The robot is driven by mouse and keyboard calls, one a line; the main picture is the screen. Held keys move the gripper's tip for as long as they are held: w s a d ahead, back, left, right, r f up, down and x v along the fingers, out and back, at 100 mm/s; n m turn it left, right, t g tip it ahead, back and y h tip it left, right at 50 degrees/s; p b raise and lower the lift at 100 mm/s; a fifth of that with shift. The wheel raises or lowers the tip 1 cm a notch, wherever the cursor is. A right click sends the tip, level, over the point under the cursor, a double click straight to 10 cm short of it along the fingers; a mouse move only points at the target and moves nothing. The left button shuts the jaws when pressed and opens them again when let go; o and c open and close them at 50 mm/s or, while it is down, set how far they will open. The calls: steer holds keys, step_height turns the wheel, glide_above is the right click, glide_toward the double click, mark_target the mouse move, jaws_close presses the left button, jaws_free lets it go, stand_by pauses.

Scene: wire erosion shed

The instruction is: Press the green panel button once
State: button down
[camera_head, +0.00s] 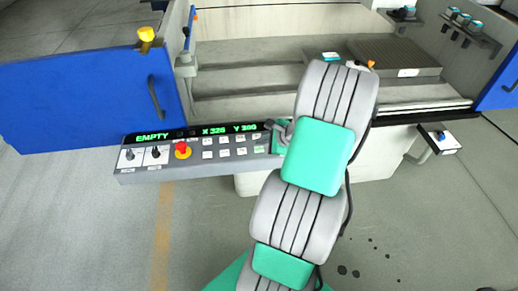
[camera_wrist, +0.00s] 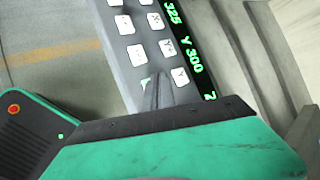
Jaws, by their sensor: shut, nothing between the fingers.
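The control panel (camera_head: 215,165) runs across the front of the machine, with rows of small white buttons. One button with a green mark (camera_head: 259,149) sits at the right end of the lower row. It also shows in the wrist view (camera_wrist: 146,84), partly covered by my fingers. My gripper (camera_head: 269,126) is shut and empty over the right end of the panel. In the wrist view the closed fingers (camera_wrist: 158,74) point at the panel beside the green-marked button. I cannot tell whether the tips touch the panel.
A red emergency button (camera_head: 182,150) on a yellow base and two black switches stand at the panel's left. The green display (camera_head: 180,134) reads EMPTY, X 325, Y 300. A blue door (camera_head: 80,100) stands open at left. The machine's bed (camera_head: 250,80) lies behind the panel.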

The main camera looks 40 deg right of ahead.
mark_target(261, 150)
steer(key=shift+f, duration=0.1)
steer(key=shift+f, duration=0.35)
steer(key=shift+f, duration=0.4)
stand_by(0.7)
steer(key=shift+r+p, duration=0.55)
steer(key=shift+r, duration=0.3)
step_height(261, 150, up, 5)
steer(key=p, duration=0.4)
steer(key=shift+r+p, duration=0.1)
steer(key=shift+p, duration=0.2)
